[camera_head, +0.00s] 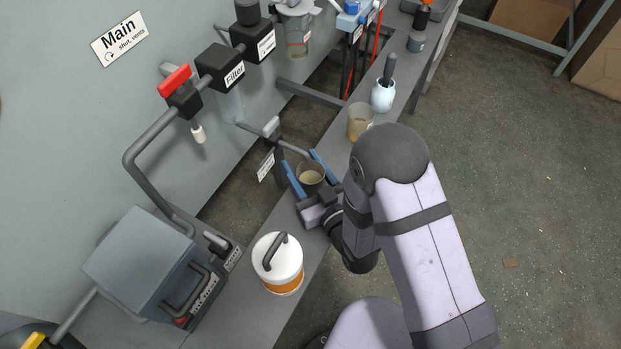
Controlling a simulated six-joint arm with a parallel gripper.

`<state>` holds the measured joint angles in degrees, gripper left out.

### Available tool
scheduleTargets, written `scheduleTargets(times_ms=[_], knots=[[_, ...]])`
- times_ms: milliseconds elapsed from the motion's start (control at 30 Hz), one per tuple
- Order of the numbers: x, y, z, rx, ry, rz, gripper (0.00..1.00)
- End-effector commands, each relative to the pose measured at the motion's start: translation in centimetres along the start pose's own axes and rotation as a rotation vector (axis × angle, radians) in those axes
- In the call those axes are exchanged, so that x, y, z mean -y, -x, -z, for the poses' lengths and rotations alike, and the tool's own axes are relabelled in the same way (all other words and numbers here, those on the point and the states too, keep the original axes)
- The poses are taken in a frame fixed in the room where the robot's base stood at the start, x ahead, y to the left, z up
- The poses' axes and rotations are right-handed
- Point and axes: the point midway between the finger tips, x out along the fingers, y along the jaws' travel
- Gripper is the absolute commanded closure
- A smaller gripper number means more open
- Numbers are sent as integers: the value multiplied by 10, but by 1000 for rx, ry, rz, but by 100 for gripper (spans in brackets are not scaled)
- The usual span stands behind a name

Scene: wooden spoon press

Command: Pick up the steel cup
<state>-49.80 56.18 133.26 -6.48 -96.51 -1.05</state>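The steel cup (311,176) looks like a small grey round cup with something beige inside. It stands between the two blue fingers of my gripper (307,172), at the narrow grey bench. The fingers are spread about as wide as the cup, one on its left and one on its right. I cannot tell whether both touch it. The gripper's body hides the near lower part of the cup, so its base is not clear.
A glass beaker (360,122) and a white jar (383,95) stand behind the gripper. A white-lidded canister (278,263) stands in front. Pipes, a red-handled valve (175,82) and a grey box (140,262) are to the left. The floor right is mostly clear.

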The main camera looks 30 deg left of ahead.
Motion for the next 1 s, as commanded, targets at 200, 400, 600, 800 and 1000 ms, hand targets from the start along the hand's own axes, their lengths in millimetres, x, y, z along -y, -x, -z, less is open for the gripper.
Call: scheduleTargets(times_ms=[200, 400, 600, 800, 1000], knots=[[0, 0, 0, -1, 0, 0, 78], [-1, 1, 1, -1, 0, 0, 78], [-5, 6, 8, -2, 0, -1, 78], [-16, 22, 20, -1, 1, -5, 78], [-34, 49, 35, -2, 0, -6, 78]])
